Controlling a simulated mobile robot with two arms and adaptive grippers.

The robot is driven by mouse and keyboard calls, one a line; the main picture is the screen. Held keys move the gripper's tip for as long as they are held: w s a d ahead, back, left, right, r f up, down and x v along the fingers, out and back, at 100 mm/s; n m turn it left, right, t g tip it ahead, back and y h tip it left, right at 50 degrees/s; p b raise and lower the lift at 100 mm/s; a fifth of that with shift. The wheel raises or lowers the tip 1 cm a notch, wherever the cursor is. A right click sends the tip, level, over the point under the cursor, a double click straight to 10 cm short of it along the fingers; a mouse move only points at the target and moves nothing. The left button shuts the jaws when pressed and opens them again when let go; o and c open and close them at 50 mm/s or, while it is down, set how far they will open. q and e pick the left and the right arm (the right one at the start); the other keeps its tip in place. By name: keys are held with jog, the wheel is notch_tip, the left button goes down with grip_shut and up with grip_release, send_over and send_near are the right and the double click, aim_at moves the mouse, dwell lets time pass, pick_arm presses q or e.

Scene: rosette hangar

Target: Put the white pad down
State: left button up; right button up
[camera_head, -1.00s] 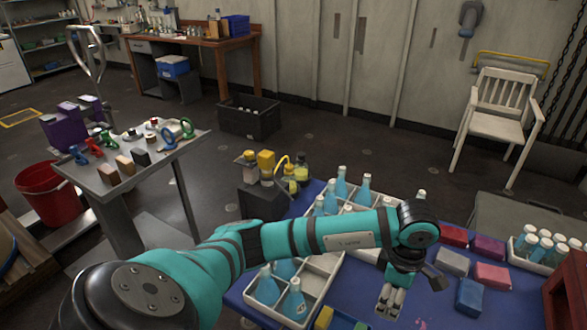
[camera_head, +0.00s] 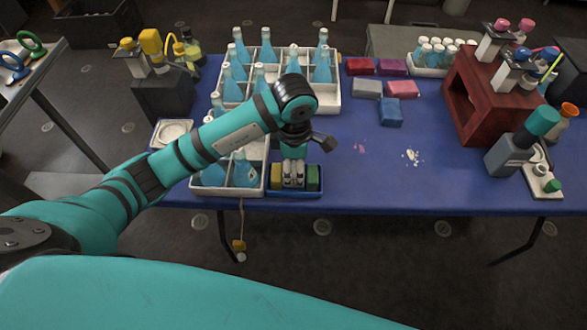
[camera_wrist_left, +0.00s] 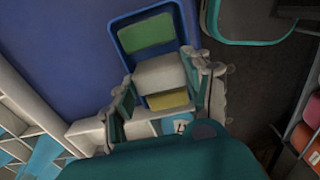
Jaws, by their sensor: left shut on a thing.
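My left gripper (camera_head: 292,180) is shut on the white pad (camera_wrist_left: 160,73), which shows between its fingers in the left wrist view. In the head view the fingers mostly hide the pad. The gripper is at a small blue tray (camera_head: 295,194) by the table's front edge. A yellow pad (camera_head: 277,177) and a green pad (camera_head: 313,178) lie in the tray, one on each side of the fingers. The white pad lines up with the gap between them; I cannot tell whether it touches the tray floor. My right gripper is not in view.
A white divided crate (camera_head: 262,182) with blue bottles stands close left of the tray. Several coloured blocks (camera_head: 390,112) lie farther back.

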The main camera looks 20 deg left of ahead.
pick_arm(q)
jog(key=shift+f, duration=0.95)
jog(key=o, duration=1.2)
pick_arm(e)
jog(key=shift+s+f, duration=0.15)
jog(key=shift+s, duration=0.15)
